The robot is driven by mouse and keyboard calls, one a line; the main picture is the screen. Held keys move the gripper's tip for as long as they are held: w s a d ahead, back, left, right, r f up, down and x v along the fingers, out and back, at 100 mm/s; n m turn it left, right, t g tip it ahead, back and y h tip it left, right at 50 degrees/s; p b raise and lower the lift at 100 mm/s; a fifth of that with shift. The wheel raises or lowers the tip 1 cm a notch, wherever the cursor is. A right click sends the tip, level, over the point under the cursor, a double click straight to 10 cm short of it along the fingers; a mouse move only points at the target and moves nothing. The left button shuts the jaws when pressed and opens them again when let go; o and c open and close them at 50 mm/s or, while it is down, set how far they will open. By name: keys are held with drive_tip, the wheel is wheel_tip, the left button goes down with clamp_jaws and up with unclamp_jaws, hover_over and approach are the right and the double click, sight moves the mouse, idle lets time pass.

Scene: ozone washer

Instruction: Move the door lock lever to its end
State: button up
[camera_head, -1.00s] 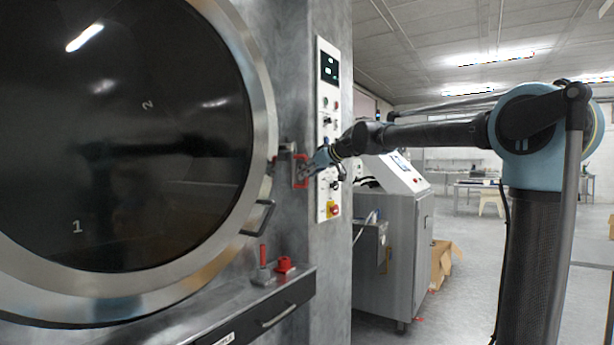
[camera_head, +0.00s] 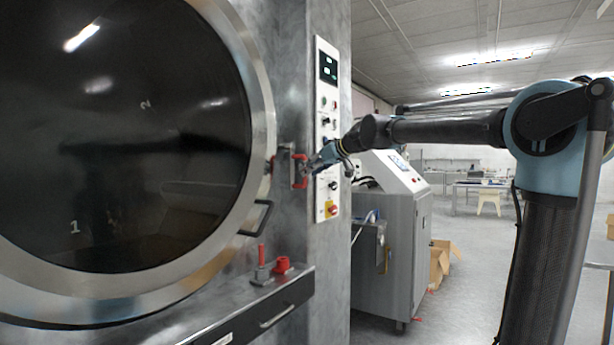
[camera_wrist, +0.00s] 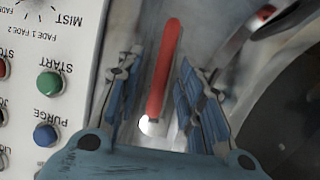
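The door lock lever, a red handle (camera_head: 301,171), sits on a metal latch block (camera_head: 285,163) at the right edge of the round machine door (camera_head: 262,125). In the wrist view the red lever (camera_wrist: 168,60) runs lengthwise between the two blue-padded fingers. My gripper (camera_head: 311,167) is right beside the lever in the head view. In the wrist view my gripper (camera_wrist: 160,78) is open, with a gap visible on both sides of the lever. Whether the lever lies fully within finger depth cannot be told.
A control panel (camera_head: 327,125) with buttons stands just right of the lever; its green START button (camera_wrist: 50,83) is close to the left finger. The black door handle (camera_head: 258,218) is below left. A ledge (camera_head: 245,312) carries a small red-handled part (camera_head: 262,262) and a red piece (camera_head: 282,265).

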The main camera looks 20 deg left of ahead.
drive_tip(key=v, duration=0.8)
drive_tip(key=shift+d, duration=0.2)
drive_tip(key=s+d+f+m+g+h, duration=0.1)
drive_tip(key=s+d+f+m+h, duration=0.2)
drive_tip(key=s+d+f, duration=0.7)
drive_tip(key=s+d+f+m+g+h, duration=0.2)
drive_tip(key=s+d+f+m+h, duration=0.2)
drive_tip(key=s+d+f, duration=0.6)
drive_tip(key=s+d+f+m+g+h, duration=0.1)
drive_tip(key=s+d+f+m+h, duration=0.3)
drive_tip(key=s+d+f, duration=0.7)
drive_tip(key=d+f, duration=0.4)
drive_tip(key=f, duration=0.6)
drive_tip(key=d+f+m, duration=0.1)
drive_tip(key=d+f, duration=0.3)
drive_tip(key=f, duration=0.6)
drive_tip(key=shift+f, duration=0.2)
